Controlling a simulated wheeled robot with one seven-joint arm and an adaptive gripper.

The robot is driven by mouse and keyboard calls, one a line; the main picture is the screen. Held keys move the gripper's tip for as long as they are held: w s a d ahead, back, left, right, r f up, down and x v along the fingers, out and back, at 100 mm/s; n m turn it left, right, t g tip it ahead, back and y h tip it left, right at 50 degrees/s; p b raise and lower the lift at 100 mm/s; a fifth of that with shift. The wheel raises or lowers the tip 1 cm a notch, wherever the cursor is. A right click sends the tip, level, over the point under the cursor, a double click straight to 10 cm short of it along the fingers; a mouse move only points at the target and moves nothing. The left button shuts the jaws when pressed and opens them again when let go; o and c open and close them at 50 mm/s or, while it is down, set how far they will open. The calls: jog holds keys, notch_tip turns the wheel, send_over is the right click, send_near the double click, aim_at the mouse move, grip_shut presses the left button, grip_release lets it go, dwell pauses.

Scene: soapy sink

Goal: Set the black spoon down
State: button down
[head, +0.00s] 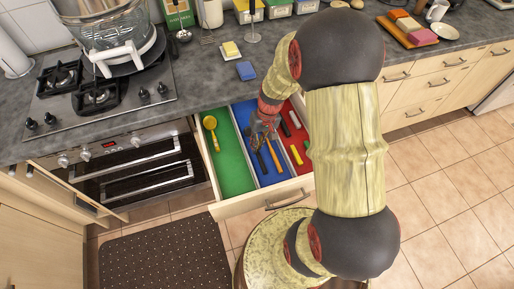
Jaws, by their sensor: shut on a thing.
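My gripper (265,125) reaches down into the open drawer (240,208), over its blue middle compartment (268,180). It is shut on a thin dark thing, which appears to be the black spoon (261,161). The dark shaft shows below the fingers, low over or touching the blue floor; I cannot tell which. The spoon's other end is hidden by the fingers. A utensil with an orange-brown handle (274,156) lies close to its right in the same compartment.
The green compartment (235,180) holds a yellow spoon (211,128). The red compartment (302,140) holds several small items, including a yellow one (296,154). A stove (75,95) stands at left.

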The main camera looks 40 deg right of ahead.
jog(key=shift+f, duration=0.75)
jog(key=shift+f, duration=0.1)
jog(key=shift+f, duration=0.15)
jog(key=c, duration=2)
grip_release()
jog(key=shift+o, duration=0.2)
jog(key=shift+r, duration=0.2)
notch_tip(320, 180, up, 11)
jog(key=d+p, duration=0.2)
jog(key=p, duration=0.2)
jog(key=s+a+r+n+t+h, duration=0.1)
jog(key=a+r, duration=0.3)
jog(key=r, duration=0.4)
jog(key=s+a+r+n+t+h, duration=0.1)
jog(key=s+a+r, duration=0.1)
jog(key=a+r, duration=0.35)
jog(key=s+a+r+n+t, duration=0.1)
jog(key=s+a+r+t, duration=0.2)
jog(key=s+r, duration=0.7)
jog(key=shift+a+r, duration=0.55)
jog(key=shift+a, duration=0.5)
